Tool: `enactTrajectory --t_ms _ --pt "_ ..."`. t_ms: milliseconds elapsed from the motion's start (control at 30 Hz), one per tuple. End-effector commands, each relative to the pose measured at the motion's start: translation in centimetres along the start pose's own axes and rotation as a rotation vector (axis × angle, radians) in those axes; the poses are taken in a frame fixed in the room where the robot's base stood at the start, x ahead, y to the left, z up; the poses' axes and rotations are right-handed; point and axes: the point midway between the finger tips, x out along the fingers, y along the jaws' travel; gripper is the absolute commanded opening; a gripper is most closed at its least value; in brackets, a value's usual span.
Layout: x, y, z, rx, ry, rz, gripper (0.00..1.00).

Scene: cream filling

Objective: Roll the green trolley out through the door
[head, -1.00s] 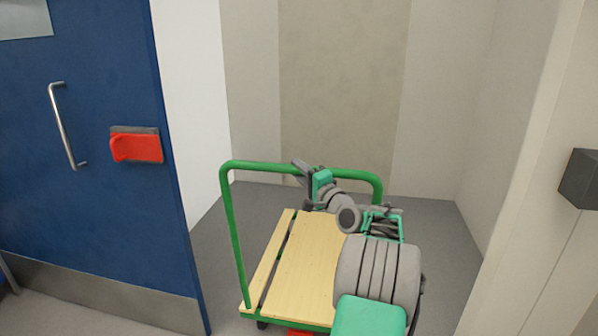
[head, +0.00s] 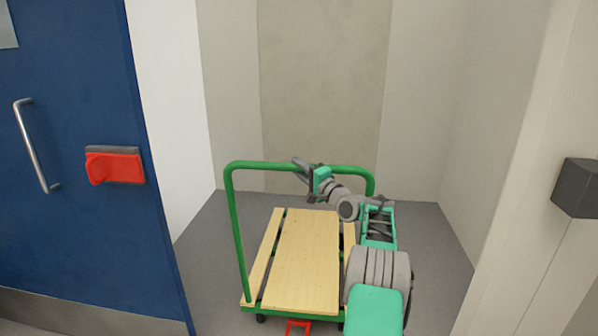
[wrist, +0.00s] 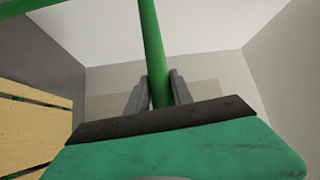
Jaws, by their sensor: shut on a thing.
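The green trolley (head: 236,225) has a wooden slatted deck (head: 300,262) and a tall green push bar at its far end. It stands in the doorway, with grey floor and pale walls beyond it. My gripper (head: 308,172) is at the top rail of the push bar. In the wrist view my gripper (wrist: 158,92) has its two fingers on either side of the green bar (wrist: 152,45), shut on it. The blue door (head: 75,150) stands open at the left, with a silver pull handle (head: 35,145) and a red fitting (head: 115,165).
A pale door frame (head: 530,170) stands close at the right, with a dark box (head: 577,187) on it. A red part (head: 298,326) sits low at the trolley's near end. Grey floor (head: 208,240) shows on both sides of the trolley, and the deck is empty.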

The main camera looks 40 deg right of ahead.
Motion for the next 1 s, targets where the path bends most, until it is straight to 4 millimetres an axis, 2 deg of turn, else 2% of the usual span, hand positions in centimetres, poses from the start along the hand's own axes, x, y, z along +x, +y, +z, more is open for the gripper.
enactTrajectory --t_ms 133,400,433,600,700,900,1000 --pt "-0.6 0.2 -0.6 0.002 -0.005 0.003 0.00" --pt "-0.6 0.3 -0.3 0.004 -0.009 0.004 0.00" --pt "-0.6 0.3 -0.3 0.004 -0.009 0.004 0.29" --pt "-0.6 0.3 -0.3 0.005 -0.009 0.004 0.43" --pt "-0.6 0.3 -0.4 0.005 -0.008 0.004 0.49" --pt "-0.7 0.3 -0.5 0.005 -0.006 0.005 0.49" --pt "-1.4 0.4 -0.5 0.006 -0.006 0.006 0.49"
